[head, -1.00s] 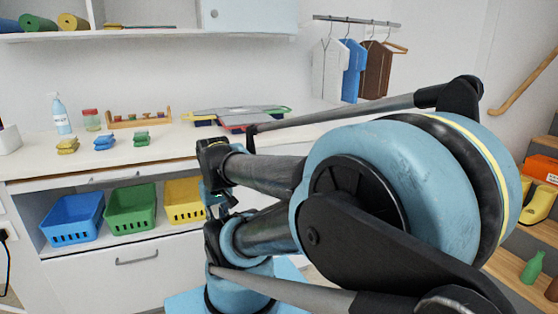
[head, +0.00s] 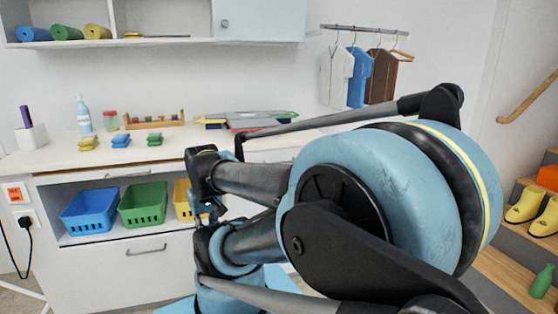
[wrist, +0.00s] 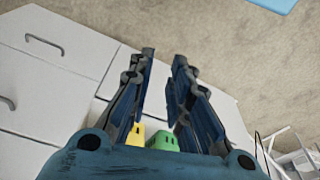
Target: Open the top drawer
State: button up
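The top drawer (head: 75,178) is a thin white front under the counter at the left of the head view, with a slim handle (head: 127,174). It looks shut. It sits above an open shelf with baskets. My gripper (wrist: 164,57) is open and empty in the wrist view, its two dark blue fingers apart. In the head view it is small and partly hidden by my arm, in front of the shelf, right of and below the drawer handle. White drawer fronts with grey handles (wrist: 45,45) show left of the fingers in the wrist view; I cannot tell which they are.
Blue (head: 88,212), green (head: 143,204) and yellow (head: 183,200) baskets stand on the open shelf. A lower drawer (head: 105,270) is shut below. Bottles, sponges and a rack stand on the counter (head: 60,157). Wooden steps (head: 500,275) are at the right.

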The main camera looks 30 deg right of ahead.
jog(key=w+d+r+m, duration=1)
jog(key=w+d+r, duration=0.3)
jog(key=r, duration=0.4)
jog(key=w+d+r+m, duration=0.3)
jog(key=d, duration=0.4)
jog(key=w+d+r+m, duration=0.2)
jog(key=w+d+m, duration=0.1)
jog(key=d, duration=0.3)
jog(key=d+r+m, duration=0.2)
jog(key=d+m, duration=0.3)
jog(key=d, duration=0.9)
jog(key=w+f, duration=0.1)
jog(key=f, duration=0.4)
jog(key=w+f, duration=0.1)
jog(key=f, duration=0.4)
jog(key=w+f, duration=0.1)
jog(key=f, duration=0.5)
jog(key=shift+w+d, duration=0.1)
jog(key=shift+w, duration=0.3)
grip_shut()
